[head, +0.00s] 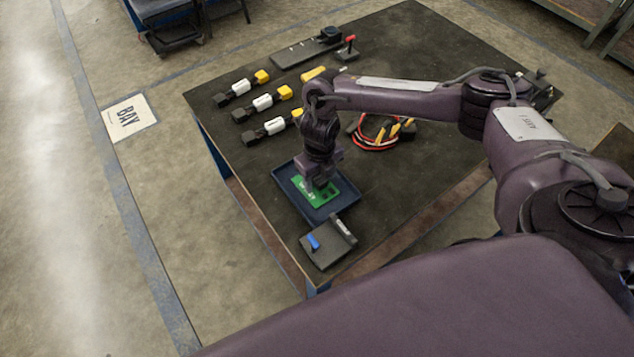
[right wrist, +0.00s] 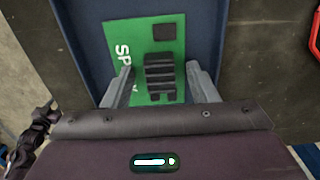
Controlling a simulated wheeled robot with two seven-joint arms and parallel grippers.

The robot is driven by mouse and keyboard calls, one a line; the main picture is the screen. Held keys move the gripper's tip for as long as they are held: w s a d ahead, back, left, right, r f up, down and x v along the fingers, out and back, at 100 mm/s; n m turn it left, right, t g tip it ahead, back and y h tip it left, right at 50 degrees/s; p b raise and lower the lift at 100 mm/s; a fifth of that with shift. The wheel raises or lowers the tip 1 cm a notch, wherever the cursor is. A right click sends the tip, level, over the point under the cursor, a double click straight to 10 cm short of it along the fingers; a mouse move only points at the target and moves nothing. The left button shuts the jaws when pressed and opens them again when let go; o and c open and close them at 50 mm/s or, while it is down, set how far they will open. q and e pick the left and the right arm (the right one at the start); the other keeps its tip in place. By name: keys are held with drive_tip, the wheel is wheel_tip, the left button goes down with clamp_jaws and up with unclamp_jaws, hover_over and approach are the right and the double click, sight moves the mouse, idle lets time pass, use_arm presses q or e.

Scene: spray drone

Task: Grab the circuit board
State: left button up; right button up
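The green circuit board (head: 318,194) lies flat in a shallow dark blue tray (head: 346,205) near the front left corner of the table. In the right wrist view the board (right wrist: 172,35) shows white lettering, a small dark square and a black ribbed block (right wrist: 161,75). My right gripper (head: 316,184) points down over the board. Its two fingers, seen in the right wrist view (right wrist: 160,72), are apart, one on each side of the ribbed block, with gaps between. Whether the fingertips touch the board I cannot tell. My left gripper is not in view.
A dark plate (head: 322,250) with a blue piece lies in front of the tray. Red and yellow cables (head: 376,138) lie behind it to the right. Several black, white and yellow connectors (head: 262,102) and a long dark fixture (head: 305,50) sit farther back on the table.

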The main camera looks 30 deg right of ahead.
drive_tip(key=c, duration=1.1)
drive_tip(key=shift+o, duration=0.2)
drive_tip(key=shift+r, duration=0.1)
